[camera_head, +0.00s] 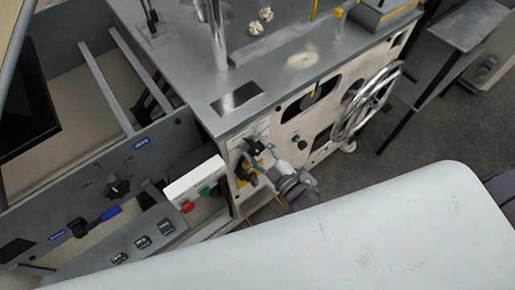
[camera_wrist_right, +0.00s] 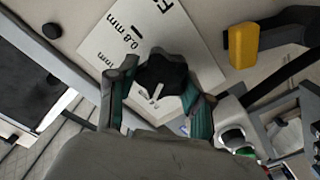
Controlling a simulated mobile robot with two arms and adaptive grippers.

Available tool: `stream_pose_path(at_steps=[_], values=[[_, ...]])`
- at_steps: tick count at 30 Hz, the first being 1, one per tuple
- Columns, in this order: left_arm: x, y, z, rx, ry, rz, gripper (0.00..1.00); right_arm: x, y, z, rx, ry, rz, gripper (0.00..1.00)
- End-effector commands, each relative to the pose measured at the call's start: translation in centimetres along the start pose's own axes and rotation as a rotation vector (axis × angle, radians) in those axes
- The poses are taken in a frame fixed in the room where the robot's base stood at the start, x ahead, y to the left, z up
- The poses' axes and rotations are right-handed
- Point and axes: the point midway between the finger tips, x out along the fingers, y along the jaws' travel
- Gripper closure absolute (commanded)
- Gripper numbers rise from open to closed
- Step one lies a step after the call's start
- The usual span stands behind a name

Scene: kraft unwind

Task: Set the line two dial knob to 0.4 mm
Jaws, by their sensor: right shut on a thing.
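The dial knob (camera_wrist_right: 163,72) is black with a white pointer mark and sits on a white scale plate (camera_wrist_right: 118,40) printed with "0.8 mm" in the right wrist view. Another mark ending in "mm" is partly cut off by my finger. My right gripper (camera_wrist_right: 158,98) has a teal-lined finger on each side of the knob and is shut on it. In the head view my right gripper (camera_head: 262,166) is at the front of the grey-topped machine, and the knob is mostly hidden there. I cannot read the full setting. My left gripper is not in view.
A white box with red and green buttons (camera_head: 196,188) stands just left of my right gripper. A yellow part (camera_wrist_right: 244,45) is close to the scale plate. A large handwheel (camera_head: 366,103) is to the right. A grey panel with another black knob (camera_head: 118,186) is to the left.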

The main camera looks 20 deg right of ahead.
Motion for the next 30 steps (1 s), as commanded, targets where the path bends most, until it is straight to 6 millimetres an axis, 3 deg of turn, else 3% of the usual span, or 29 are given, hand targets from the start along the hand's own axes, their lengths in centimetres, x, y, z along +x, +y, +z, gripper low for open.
stream_pose_path(at_steps=[7,8,12,23,30], values=[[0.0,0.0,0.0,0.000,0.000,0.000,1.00,0.0,0.0,-0.1,0.001,0.001,0.001,0.84],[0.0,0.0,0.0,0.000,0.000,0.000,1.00,0.0,0.0,-0.1,0.001,0.001,0.001,0.44],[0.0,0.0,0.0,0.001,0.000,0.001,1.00,0.0,0.0,0.0,0.001,0.001,0.001,0.24],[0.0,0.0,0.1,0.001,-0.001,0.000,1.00,-0.4,0.0,0.0,0.002,-0.001,0.000,0.24],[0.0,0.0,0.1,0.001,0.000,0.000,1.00,-4.3,-0.1,0.1,0.002,-0.004,-0.002,0.24]])
